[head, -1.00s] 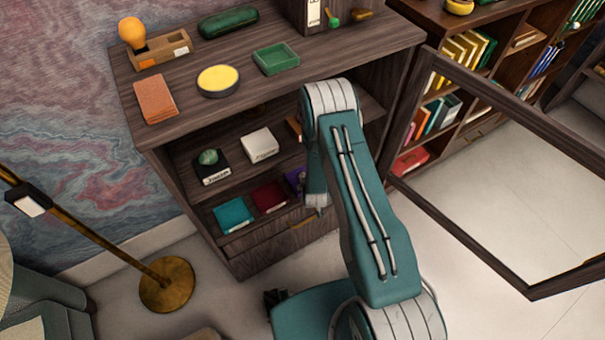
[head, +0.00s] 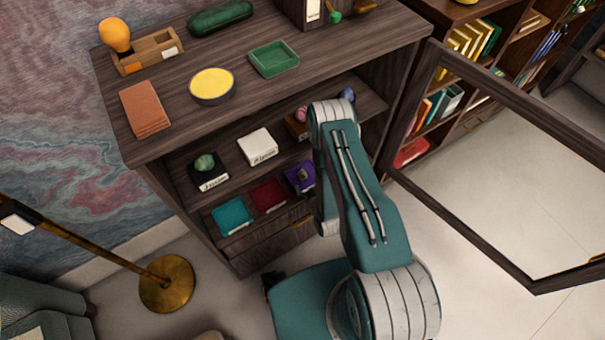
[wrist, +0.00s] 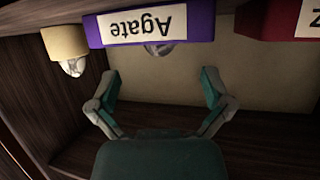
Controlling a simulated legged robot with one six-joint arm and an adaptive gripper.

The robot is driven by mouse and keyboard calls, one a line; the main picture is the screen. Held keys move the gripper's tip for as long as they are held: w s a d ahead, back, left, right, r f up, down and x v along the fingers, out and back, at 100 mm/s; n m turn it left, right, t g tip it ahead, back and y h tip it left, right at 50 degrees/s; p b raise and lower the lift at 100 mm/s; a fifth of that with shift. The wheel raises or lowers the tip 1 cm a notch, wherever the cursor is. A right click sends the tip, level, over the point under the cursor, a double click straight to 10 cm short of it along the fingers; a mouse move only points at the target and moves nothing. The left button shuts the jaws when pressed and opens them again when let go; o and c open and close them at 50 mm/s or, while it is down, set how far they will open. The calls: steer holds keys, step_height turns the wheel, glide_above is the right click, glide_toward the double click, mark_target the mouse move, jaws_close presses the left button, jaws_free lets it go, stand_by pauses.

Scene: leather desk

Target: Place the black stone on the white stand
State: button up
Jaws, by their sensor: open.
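The white stand (head: 258,146) is on the upper shelf of the cabinet, with nothing on top. A purple stand (head: 299,184) on the lower shelf bears a small dark grey stone (head: 304,174); I cannot tell whether it is the black stone. In the wrist view, which is upside down, the purple stand (wrist: 105,32) reads "Agate" and a greyish, shiny stone (wrist: 158,48) shows at its top. My gripper (wrist: 162,75) is open and empty, facing this stand with the stone roughly between its fingers but farther off. In the head view my arm hides the gripper.
A black stand (head: 209,178) with a green stone (head: 204,162) is left of the white one. Teal (head: 232,214) and dark red (head: 267,194) stands share the lower shelf. An open glass door (head: 500,165) stands right of my arm. A tan stand (wrist: 64,42) shows in the wrist view.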

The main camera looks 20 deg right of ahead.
mark_target(305, 178)
steer(key=shift+x, duration=3.15)
steer(key=shift+s+f, duration=0.1)
steer(key=shift+f, duration=0.1)
steer(key=c, duration=1.3)
steer(key=shift+c, duration=0.2)
